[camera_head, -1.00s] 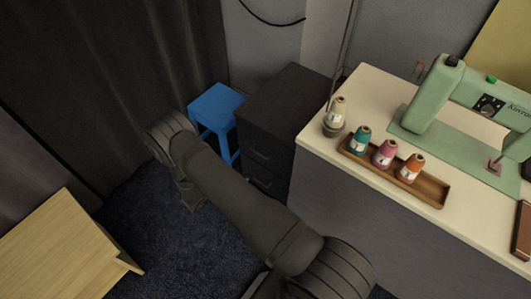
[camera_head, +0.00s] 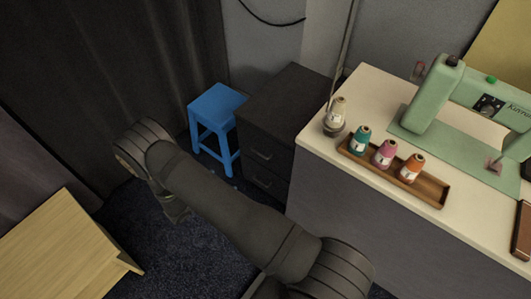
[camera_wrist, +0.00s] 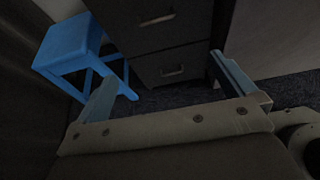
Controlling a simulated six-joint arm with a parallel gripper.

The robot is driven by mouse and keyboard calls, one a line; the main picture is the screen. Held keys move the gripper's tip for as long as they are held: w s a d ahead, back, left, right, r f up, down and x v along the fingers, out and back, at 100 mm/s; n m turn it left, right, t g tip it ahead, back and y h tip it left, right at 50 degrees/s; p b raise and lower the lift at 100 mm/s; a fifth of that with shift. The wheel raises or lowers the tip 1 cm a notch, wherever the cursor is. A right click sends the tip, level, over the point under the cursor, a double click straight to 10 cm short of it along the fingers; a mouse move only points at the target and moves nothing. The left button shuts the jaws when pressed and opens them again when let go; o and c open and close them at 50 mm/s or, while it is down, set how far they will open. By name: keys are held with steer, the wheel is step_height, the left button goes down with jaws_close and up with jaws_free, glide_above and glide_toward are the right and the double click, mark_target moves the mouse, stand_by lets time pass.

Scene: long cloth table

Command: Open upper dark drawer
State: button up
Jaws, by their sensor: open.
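The dark cabinet (camera_head: 285,98) stands between the blue stool and the sewing table. Its upper drawer (camera_head: 275,150) has a bar handle (camera_head: 260,155) and looks shut. The lower drawer (camera_head: 268,185) has a like handle and also looks shut. In the wrist view the upper handle (camera_wrist: 157,19) is near the top edge and the lower handle (camera_wrist: 172,71) is below it, between the fingers in the picture. My gripper (camera_wrist: 167,86) is open and empty, with its fingers wide apart. It touches neither handle. In the head view the gripper is mostly hidden by my arm.
The blue stool (camera_head: 217,104) stands close to the cabinet's left side and also shows in the wrist view (camera_wrist: 72,45). The sewing table (camera_head: 375,85) is at the right with thread spools and a machine. A wooden table (camera_head: 65,250) is front left. Dark carpet lies between.

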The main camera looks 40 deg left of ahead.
steer(key=shift+v, duration=1.2)
steer(key=shift+c, duration=0.2)
